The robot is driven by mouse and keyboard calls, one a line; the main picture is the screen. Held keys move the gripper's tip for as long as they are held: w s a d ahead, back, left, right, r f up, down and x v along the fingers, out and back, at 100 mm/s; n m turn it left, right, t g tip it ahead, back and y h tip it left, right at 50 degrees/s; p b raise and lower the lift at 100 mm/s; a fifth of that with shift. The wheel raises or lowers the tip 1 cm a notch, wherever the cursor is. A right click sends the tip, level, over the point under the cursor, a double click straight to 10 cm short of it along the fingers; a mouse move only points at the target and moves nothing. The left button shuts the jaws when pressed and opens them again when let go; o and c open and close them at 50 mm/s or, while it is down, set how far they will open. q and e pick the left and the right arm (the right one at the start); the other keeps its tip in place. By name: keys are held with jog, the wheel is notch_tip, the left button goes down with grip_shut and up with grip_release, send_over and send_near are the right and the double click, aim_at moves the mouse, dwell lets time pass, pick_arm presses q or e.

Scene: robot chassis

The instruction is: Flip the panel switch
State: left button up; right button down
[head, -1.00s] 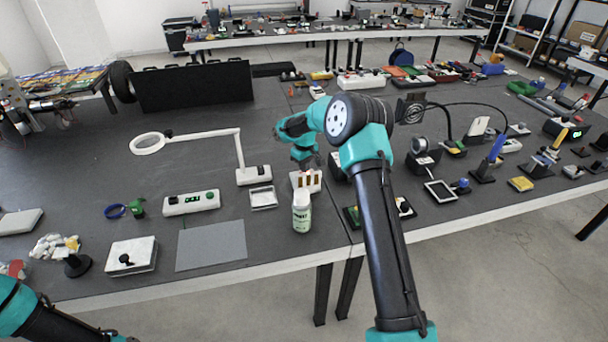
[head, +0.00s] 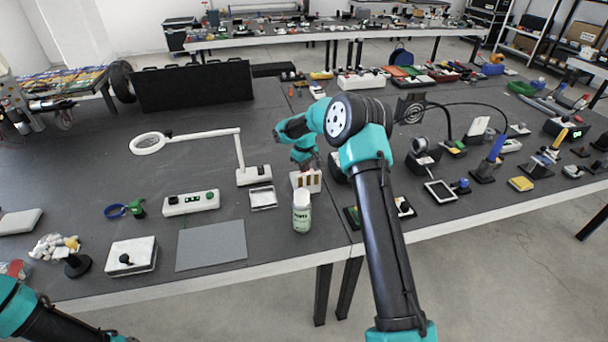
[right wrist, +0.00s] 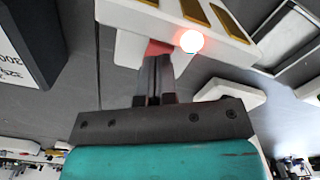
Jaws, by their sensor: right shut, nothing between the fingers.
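The panel switch is a white box (head: 311,183) with brown-gold strips, standing near the front of the table by the seam. In the right wrist view the white box (right wrist: 128,14) fills the top, with a glowing red-white light (right wrist: 190,41) on its near side. A red part (right wrist: 157,48) sits beside the light, right at my fingertips. My right gripper (head: 306,168) is shut and empty, its tips at the box; in the right wrist view the closed fingers (right wrist: 156,62) partly cover the red part. Whether they touch it I cannot tell. My left gripper is out of view.
A dark block (right wrist: 28,45) shows at the left of the wrist view.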

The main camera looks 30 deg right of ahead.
jog(key=shift+f, duration=1.1)
dwell(0.8)
jog(key=shift+r, duration=0.1)
jog(key=shift+r, duration=3.4)
jog(key=shift+s, duration=0.1)
